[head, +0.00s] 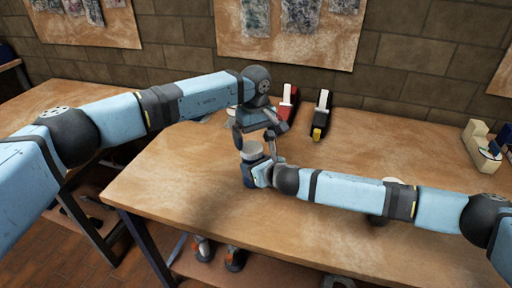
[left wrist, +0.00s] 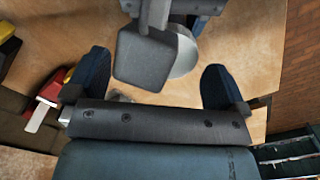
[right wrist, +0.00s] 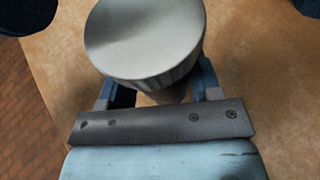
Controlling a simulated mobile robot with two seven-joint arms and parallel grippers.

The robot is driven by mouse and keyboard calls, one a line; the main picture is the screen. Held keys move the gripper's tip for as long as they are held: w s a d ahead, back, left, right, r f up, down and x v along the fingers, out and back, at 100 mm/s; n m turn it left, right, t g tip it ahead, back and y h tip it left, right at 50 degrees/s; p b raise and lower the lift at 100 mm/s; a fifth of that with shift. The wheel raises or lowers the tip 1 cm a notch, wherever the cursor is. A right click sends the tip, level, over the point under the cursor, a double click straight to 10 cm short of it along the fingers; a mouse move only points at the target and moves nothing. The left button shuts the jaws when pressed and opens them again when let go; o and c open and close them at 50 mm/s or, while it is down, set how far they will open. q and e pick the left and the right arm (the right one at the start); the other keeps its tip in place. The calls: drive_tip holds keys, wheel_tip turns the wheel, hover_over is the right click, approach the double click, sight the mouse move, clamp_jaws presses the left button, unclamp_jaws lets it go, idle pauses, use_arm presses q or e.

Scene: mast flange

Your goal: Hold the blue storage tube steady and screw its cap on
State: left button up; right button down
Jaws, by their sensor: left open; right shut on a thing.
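The blue storage tube (head: 248,178) stands on the workbench near its middle. A round grey cap (head: 253,148) sits at its top; it fills the upper part of the right wrist view (right wrist: 145,40). I cannot tell how tightly it is seated. My right gripper (head: 256,172) is shut around the tube below the cap, its fingers partly hidden under the cap in the right wrist view (right wrist: 162,92). My left gripper (head: 254,137) is open and empty, pointing down just above the cap.
A red and black item (head: 288,106) and a black and yellow item (head: 321,116) lie behind the grippers. A cream and blue object (head: 482,147) stands at the far right. The front left of the workbench (head: 170,185) is clear.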

use_arm(q)
wheel_tip(320, 180, up, 8)
drive_tip(key=shift+f, duration=0.15)
use_arm(e)
drive_tip(key=shift+c, duration=1.1)
unclamp_jaws()
use_arm(q)
drive_tip(key=shift+r+p, duration=0.8)
use_arm(e)
drive_tip(key=v, duration=1.4)
drive_tip(key=shift+f, duration=0.1)
